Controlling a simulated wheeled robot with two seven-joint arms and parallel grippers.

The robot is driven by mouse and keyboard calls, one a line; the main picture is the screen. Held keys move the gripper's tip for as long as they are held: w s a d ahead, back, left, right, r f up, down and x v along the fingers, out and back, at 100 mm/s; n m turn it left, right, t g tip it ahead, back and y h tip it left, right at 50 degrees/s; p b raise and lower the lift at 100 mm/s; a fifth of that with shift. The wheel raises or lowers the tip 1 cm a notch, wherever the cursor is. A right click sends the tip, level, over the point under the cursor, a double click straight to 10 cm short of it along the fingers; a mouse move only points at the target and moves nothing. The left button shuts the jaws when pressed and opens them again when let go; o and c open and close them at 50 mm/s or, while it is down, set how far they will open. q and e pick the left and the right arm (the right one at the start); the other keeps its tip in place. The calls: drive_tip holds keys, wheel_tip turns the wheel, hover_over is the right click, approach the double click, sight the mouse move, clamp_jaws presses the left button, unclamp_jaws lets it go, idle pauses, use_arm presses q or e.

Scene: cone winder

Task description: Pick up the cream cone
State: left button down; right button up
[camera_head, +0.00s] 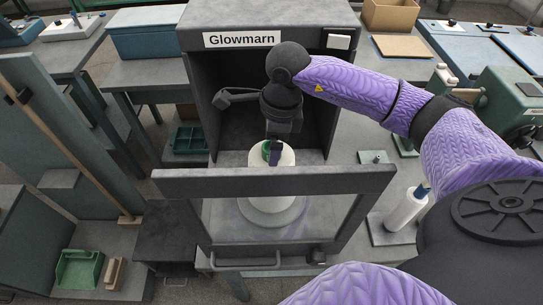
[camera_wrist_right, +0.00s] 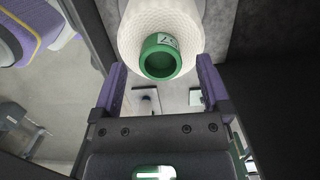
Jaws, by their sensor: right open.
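The cream cone (camera_head: 287,157) stands at the open front of the dark cabinet marked "Glowmarn", with a green tube end (camera_wrist_right: 161,58) at its top. In the head view a grey door frame bar crosses in front of it, and its lower part shows through the clear pane. My right gripper (camera_head: 274,150) is directly over the cone's top, pointing down. In the right wrist view the open right gripper (camera_wrist_right: 161,66) has one finger on each side of the green tube end, with gaps visible. Contact cannot be made out. My left gripper is not in view.
The cabinet (camera_head: 200,100) has walls and a roof close around my right wrist. The framed door (camera_head: 350,182) stands out in front, with a handle below. A white roll (camera_head: 404,210) on a grey plate stands to the right. A green tray (camera_head: 190,140) is at the left.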

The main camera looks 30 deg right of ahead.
drive_tip(key=shift+w+f, duration=0.1)
drive_tip(key=shift+f, duration=0.7)
clamp_jaws()
